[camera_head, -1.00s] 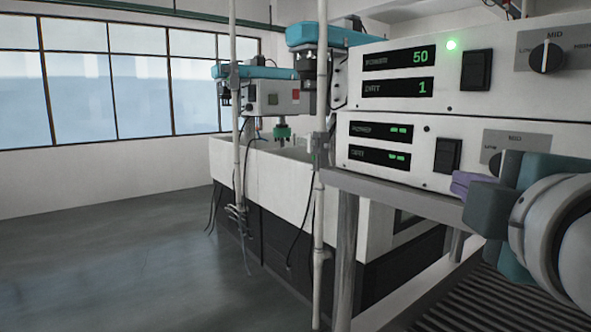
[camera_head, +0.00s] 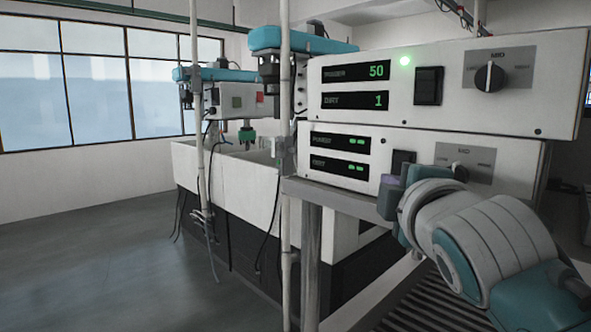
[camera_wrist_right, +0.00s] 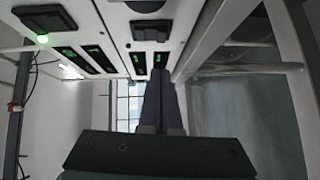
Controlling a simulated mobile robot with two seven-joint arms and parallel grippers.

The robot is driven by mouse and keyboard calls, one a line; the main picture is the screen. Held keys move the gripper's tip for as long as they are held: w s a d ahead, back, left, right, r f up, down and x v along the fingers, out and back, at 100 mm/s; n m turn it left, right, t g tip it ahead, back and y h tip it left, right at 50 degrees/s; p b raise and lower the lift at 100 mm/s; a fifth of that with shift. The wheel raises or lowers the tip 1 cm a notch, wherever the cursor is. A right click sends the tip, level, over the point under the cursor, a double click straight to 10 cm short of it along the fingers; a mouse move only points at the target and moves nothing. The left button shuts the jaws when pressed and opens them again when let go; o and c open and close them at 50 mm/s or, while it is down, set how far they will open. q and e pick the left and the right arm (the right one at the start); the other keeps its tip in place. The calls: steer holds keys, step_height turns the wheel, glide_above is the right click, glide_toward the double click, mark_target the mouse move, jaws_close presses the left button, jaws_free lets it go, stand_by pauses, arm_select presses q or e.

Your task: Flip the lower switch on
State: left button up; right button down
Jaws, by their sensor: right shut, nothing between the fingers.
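The lower control unit (camera_head: 335,183) is a white box with two dark displays showing green dashes. Its black lower switch (camera_head: 404,157) is partly hidden behind my right gripper in the head view. The lower switch also shows in the right wrist view (camera_wrist_right: 150,30). My right gripper (camera_head: 391,182) has purple fingers, shut and empty. In the head view they overlap the front of the lower unit beside the switch. In the right wrist view the fingers (camera_wrist_right: 160,90) point past the lower displays; contact cannot be told. My left gripper is out of view.
The upper unit (camera_head: 455,118) sits on the lower one, with a lit green lamp (camera_head: 404,61), readings 50 and 1, a black switch (camera_head: 428,85) and a knob (camera_head: 489,77). A lower knob (camera_head: 460,172) is close to my gripper. A grey shelf (camera_head: 340,197) supports the units.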

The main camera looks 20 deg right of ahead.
steer(key=d, duration=0.1)
steer(key=w+d+p, duration=0.1)
steer(key=w+d, duration=0.1)
steer(key=d, duration=0.1)
steer(key=shift+w+f+p, duration=0.25)
steer(key=shift+f+p, duration=0.05)
steer(key=shift+p, duration=0.1)
steer(key=shift+w+d+f+b, duration=0.15)
steer(key=shift+d+b, duration=0.15)
steer(key=shift+b, duration=0.45)
